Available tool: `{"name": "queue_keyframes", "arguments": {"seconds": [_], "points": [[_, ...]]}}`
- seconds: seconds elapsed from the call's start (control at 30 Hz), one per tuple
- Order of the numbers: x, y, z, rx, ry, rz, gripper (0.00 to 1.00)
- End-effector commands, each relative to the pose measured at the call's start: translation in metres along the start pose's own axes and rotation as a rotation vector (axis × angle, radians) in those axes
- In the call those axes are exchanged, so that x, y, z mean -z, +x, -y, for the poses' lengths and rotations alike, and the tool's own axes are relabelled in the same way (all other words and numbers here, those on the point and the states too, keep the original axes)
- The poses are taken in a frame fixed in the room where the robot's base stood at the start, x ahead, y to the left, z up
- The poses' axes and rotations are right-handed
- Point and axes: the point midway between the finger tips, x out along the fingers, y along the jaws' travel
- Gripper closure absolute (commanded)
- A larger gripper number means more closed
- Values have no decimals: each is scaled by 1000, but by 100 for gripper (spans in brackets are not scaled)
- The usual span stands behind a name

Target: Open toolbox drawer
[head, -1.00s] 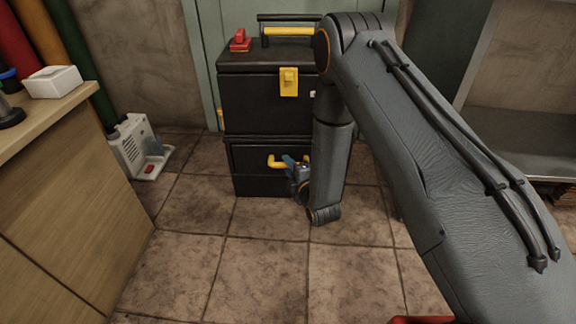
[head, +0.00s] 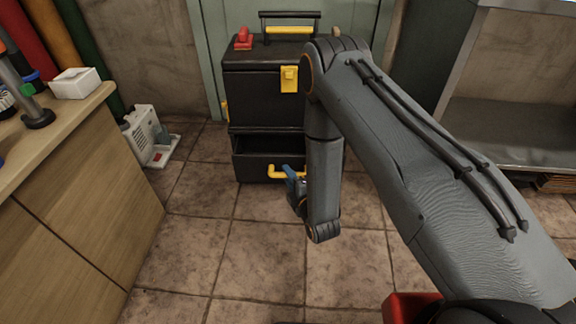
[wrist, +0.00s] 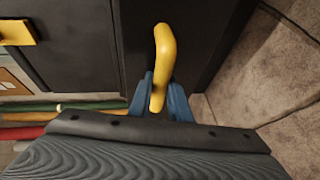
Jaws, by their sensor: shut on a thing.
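The black toolbox (head: 262,93) stands on the tiled floor against a green door. Its lower drawer (head: 254,168) is pulled partly out, with a dark opening showing above its front. A yellow handle (head: 277,173) sits on the drawer front; it also shows in the wrist view (wrist: 164,52). My gripper (head: 293,174) is shut on the right part of this handle, and its blue fingers (wrist: 157,95) lie on both sides of it in the wrist view. My arm hides the right side of the toolbox. The inside of the drawer is mostly dark.
A wooden counter (head: 75,190) with a white box (head: 75,83) stands at the left. A white device (head: 150,135) sits on the floor by the wall. A grey shelf (head: 520,130) is at the right. The floor before the toolbox is clear.

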Motion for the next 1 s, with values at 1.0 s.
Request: {"name": "queue_keyframes", "arguments": {"seconds": [1.0], "points": [[1, -29, 0, 3, 1, 1, 64]]}}
